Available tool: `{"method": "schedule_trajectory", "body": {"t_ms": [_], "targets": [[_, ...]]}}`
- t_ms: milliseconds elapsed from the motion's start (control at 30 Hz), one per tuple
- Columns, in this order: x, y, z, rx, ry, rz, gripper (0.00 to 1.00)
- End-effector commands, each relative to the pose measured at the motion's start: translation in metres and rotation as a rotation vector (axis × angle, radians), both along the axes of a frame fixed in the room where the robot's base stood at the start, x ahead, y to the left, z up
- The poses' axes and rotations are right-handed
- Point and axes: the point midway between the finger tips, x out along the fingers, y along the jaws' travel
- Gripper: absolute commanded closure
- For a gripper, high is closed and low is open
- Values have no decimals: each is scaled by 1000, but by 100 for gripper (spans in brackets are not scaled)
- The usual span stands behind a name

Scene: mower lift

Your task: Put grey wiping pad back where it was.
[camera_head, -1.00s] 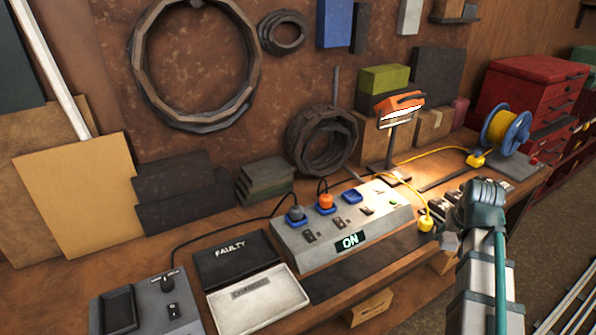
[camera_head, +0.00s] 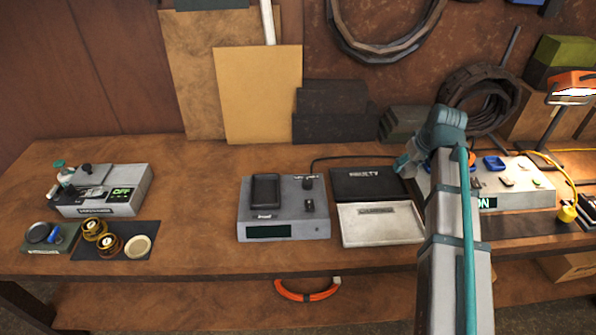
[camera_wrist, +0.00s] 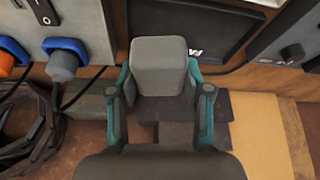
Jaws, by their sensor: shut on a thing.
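The grey wiping pad (camera_wrist: 160,66) is a rounded grey block between the teal-sided fingers of my gripper (camera_wrist: 160,80) in the wrist view. The fingers touch it on both sides, and it is held in the air. In the head view my gripper (camera_head: 405,163) is over the bench, near the left end of the power strip box (camera_head: 484,203) and the right side of the black "FAULTY" tray. I cannot make out the pad clearly in the head view.
Left of my gripper are the black tray (camera_head: 366,183), a silver tray (camera_head: 378,233) and a grey tester box (camera_head: 283,226). Further left, a dark mat (camera_head: 122,254) with brass parts, a small green tray (camera_head: 50,245) and a device (camera_head: 128,202) stand. Bare bench lies between.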

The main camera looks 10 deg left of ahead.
Motion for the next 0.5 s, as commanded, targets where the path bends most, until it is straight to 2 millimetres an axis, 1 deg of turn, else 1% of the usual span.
{"method": "schedule_trajectory", "body": {"t_ms": [33, 67, 100, 167, 200, 267, 300, 400, 500], "targets": [[22, 30, -6, 1, 1, 122, 84], [29, 47, -7, 1, 1, 197, 84], [37, 71, -8, 1, 1, 298, 84], [48, 106, -8, 2, 1, 449, 84], [53, 130, -9, 3, 0, 549, 84], [60, 164, -8, 2, 1, 695, 84], [64, 186, -8, 2, 1, 788, 84], [68, 236, -7, 1, 1, 997, 84], [68, 274, -5, 1, 1, 1161, 84]]}}
